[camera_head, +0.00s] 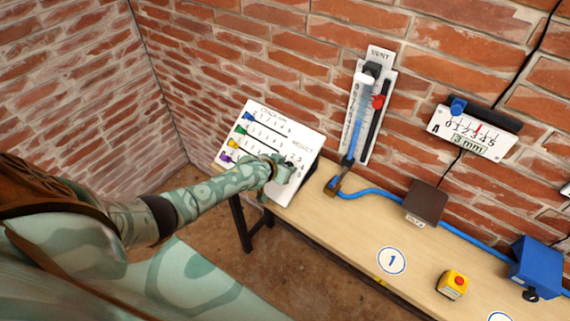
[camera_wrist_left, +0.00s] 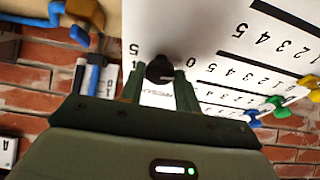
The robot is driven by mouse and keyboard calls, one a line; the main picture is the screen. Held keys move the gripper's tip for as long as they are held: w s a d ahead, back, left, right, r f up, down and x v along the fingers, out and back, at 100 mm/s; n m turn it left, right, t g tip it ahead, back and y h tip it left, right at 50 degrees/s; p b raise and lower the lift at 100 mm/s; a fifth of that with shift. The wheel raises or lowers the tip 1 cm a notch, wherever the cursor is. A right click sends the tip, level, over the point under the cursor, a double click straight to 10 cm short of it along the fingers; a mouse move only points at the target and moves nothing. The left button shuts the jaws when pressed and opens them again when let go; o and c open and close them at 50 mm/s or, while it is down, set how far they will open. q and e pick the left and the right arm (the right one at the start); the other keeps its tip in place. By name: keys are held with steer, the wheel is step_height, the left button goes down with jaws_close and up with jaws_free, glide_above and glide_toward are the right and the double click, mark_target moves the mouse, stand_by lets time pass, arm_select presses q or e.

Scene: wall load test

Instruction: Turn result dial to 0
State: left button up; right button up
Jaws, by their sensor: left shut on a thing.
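The white panel (camera_head: 272,131) leans on the left end of the bench, with printed number rows and the word RESULT near its right side. The result dial (camera_wrist_left: 159,68) is a small black knob on that panel in the left wrist view; my gripper hides it in the head view. My left gripper (camera_head: 281,173) is at the panel's lower right, and its fingers (camera_wrist_left: 160,84) are shut on the dial, one on each side. Digits 5 and 0 show around the dial, but I cannot tell which digit it points to. My right gripper is not in view.
Blue, green (camera_head: 241,130), yellow and purple sliders sit on the panel left of my gripper. A vent gauge (camera_head: 386,95) with blue tube stands right of the panel. Further right are a brown box (camera_head: 425,203), a yellow button box (camera_head: 453,284) and a blue box (camera_head: 536,266).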

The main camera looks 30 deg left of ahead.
arm_select(q)
steer(key=shift+f, duration=0.1)
stand_by(0.3)
steer(key=o, duration=1)
steer(key=shift+c, duration=0.2)
steer(key=shift+s+r+p, duration=0.25)
steer(key=shift+r+p, duration=0.05)
steer(key=d+p+v, duration=0.1)
steer(key=p+v, duration=0.4)
steer(key=v, duration=1)
steer(key=shift+s+a+r, duration=0.25)
steer(key=shift+a, duration=0.25)
